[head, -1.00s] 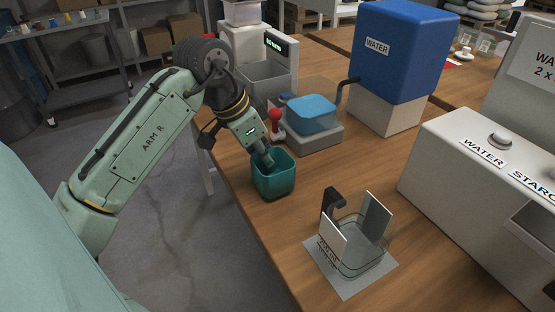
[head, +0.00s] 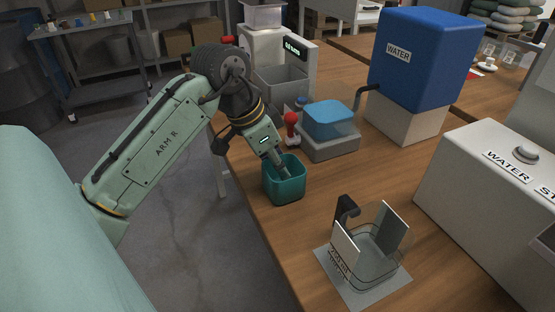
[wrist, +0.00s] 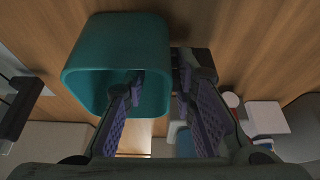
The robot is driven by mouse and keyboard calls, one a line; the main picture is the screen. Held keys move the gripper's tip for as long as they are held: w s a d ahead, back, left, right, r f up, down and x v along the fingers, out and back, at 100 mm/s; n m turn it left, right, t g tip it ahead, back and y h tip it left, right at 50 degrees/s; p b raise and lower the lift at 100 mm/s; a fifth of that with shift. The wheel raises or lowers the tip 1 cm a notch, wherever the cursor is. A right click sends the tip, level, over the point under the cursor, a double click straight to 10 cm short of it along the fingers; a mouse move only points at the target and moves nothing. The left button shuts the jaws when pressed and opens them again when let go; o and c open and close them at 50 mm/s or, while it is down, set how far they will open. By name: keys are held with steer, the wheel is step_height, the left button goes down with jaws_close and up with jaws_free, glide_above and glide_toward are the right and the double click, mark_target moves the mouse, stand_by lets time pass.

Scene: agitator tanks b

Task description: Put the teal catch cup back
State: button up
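The teal catch cup (head: 284,186) is an open-topped, rounded square cup at the left edge of the wooden bench in the head view. My gripper (head: 285,174) reaches down into its mouth from the upper left. In the wrist view the cup (wrist: 112,50) fills the upper left, its mouth towards the camera. One finger of my gripper (wrist: 160,80) is inside the cup and the other outside, with the cup wall pinched between the fingertips. I cannot tell whether the cup's base touches the bench.
A clear square vessel (head: 374,262) with upright panels stands on a grey mat (head: 362,293) at the front. Behind the cup are a red knob (head: 291,122), a blue-lidded tub (head: 331,118) and a grey bin (head: 283,84). The blue water tank (head: 425,65) and white dispenser (head: 480,190) stand right. Bare bench lies between.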

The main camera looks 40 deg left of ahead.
steer(key=v, duration=1.2)
steer(key=shift+r+b, duration=0.15)
steer(key=shift+b, duration=0.2)
